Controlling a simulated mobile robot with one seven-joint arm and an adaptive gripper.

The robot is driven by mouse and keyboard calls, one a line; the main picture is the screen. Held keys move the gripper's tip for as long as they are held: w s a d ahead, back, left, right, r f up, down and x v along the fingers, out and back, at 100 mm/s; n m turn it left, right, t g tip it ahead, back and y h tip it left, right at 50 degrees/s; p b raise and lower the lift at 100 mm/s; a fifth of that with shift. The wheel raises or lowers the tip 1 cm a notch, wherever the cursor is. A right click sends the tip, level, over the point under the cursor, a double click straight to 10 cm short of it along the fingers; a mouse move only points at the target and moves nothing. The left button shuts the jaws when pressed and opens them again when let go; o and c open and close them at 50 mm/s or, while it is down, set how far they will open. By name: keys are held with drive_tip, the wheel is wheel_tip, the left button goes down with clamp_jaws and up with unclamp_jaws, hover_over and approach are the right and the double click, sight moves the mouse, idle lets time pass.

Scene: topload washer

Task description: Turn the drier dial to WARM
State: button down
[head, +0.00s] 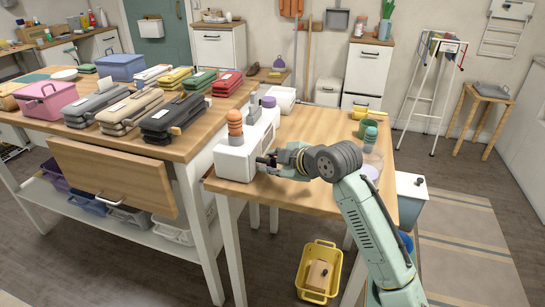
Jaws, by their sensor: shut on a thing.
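A small white appliance (235,162), which I take to be the drier, stands at the left edge of the wooden table (315,203). My gripper (266,162) is at the appliance's right-facing side, low down, with my arm coming in from the right. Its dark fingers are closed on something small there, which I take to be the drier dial. The fingers hide the dial, so its pointer and any WARM mark cannot be read from this view.
An orange-and-brown striped object (235,124) and a purple-topped one (268,102) are on or by the appliance. A green mug (364,129) is at the table's right. A yellow crate (318,270) sits on the floor.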

drive_tip(key=shift+m+g+p, duration=0.3)
drive_tip(key=shift+g+p, duration=0.05)
drive_tip(key=shift+g, duration=0.15)
drive_tip(key=c, duration=1.2)
unclamp_jaws()
drive_tip(key=shift+c, duration=0.2)
drive_tip(key=shift+d+r, duration=0.1)
drive_tip(key=v, duration=1.2)
